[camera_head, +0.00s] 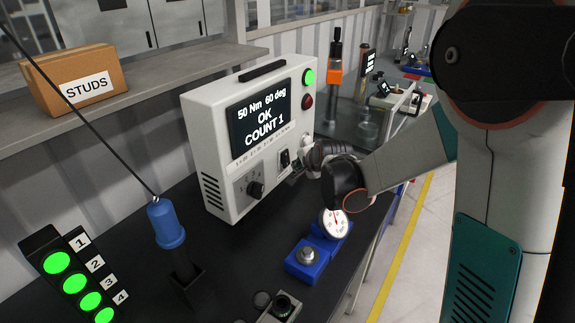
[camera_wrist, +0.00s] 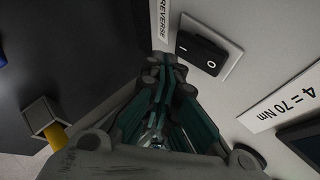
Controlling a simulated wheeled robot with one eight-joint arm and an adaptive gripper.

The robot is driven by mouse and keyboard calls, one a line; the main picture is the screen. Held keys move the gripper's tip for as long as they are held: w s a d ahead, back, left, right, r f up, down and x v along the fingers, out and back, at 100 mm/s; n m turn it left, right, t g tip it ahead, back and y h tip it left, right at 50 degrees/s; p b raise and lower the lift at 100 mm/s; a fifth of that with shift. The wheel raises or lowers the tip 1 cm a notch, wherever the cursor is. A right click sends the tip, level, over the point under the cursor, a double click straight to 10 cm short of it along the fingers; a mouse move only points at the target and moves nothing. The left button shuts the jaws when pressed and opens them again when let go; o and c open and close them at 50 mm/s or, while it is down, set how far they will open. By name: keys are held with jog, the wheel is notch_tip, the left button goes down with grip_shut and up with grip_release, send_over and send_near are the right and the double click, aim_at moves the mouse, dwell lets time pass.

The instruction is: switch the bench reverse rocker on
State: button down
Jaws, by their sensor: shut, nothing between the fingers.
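The reverse rocker (camera_wrist: 202,54) is a black switch on a light plate, marked I at one end and O at the other. A REVERSE label (camera_wrist: 164,18) is beside it. The rocker also shows in the head view (camera_head: 284,158), low on the front of the white controller box (camera_head: 215,105). My gripper (camera_wrist: 164,66) is shut and empty, its fingertips close to the I end of the rocker. I cannot tell whether they touch it or which end is pressed in. In the head view my gripper (camera_head: 298,174) is at the box front, just right of the rocker.
A dark knob (camera_head: 255,189) is left of the rocker. A dial gauge (camera_head: 334,222) and a blue block (camera_head: 306,260) stand on the bench below my wrist. A blue hanging tool (camera_head: 166,224) and several green lights are at left. The STUDS carton (camera_head: 75,82) is on the shelf.

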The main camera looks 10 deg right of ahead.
jog(key=shift+a, duration=0.1)
jog(key=shift+w+a, duration=0.25)
jog(key=shift+w, duration=0.05)
jog(key=shift+w+a+f, duration=0.1)
jog(key=shift+w+a, duration=0.15)
dwell(1.0)
jog(key=shift+s+d, duration=0.1)
jog(key=shift+s+d, duration=0.5)
dwell(0.4)
jog(key=shift+s+d+r, duration=0.25)
jog(key=shift+s+d, duration=0.65)
jog(key=shift+s+d+r, duration=0.25)
jog(key=shift+s+d, duration=0.6)
